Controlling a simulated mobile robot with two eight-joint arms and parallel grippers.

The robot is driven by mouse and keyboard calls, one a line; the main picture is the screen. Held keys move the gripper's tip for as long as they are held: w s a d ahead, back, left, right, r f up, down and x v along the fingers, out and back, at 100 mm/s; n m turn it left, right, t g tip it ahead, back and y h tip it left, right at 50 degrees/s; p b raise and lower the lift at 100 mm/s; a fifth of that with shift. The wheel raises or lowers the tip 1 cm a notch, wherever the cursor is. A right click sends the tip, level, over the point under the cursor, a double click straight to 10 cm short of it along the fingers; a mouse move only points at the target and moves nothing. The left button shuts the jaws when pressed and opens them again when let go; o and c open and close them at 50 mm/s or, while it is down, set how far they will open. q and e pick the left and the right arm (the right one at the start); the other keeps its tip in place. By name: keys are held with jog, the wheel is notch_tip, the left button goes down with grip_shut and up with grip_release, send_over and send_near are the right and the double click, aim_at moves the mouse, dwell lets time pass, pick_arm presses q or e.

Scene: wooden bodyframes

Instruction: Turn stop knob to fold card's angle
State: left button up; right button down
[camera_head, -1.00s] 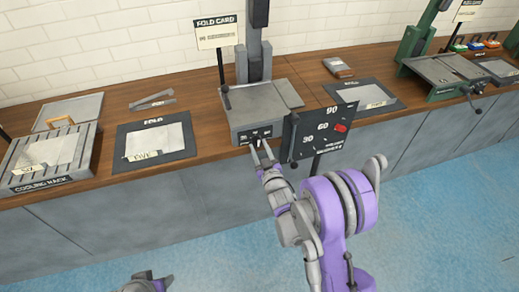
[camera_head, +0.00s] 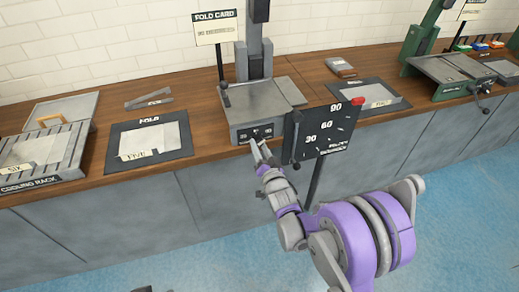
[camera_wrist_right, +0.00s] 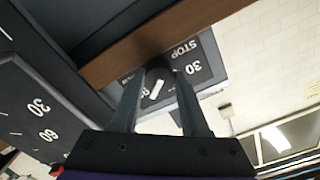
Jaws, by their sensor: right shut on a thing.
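The stop knob (camera_wrist_right: 157,86) is dark with a white pointer mark. It sits on the front panel of the grey folding machine (camera_head: 262,104), beside the labels STOP and 30. My right gripper (camera_head: 257,146) is shut on it, with one finger on each side in the right wrist view (camera_wrist_right: 158,92). In the head view the fingers mostly hide the knob. The fold card (camera_head: 215,28) stands on a post behind the machine; its smaller text is unreadable. Only a sliver, likely of my left arm, shows at the bottom edge.
A dark FOLD mat with a grey sheet (camera_head: 150,140) lies left of the machine, with a cooling rack (camera_head: 45,155) farther left. Another mat (camera_head: 368,99) lies right. A green machine (camera_head: 455,75) stands far right.

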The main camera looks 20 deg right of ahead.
jog(key=shift+f+m, duration=0.1)
jog(key=shift+m, duration=0.5)
jog(key=shift+c, duration=2)
grip_release()
jog(key=shift+s, duration=0.15)
jog(key=s, duration=1)
jog(key=shift+s+d+b, duration=0.15)
jog(key=shift+s+b, duration=0.15)
jog(key=shift+b, duration=0.1)
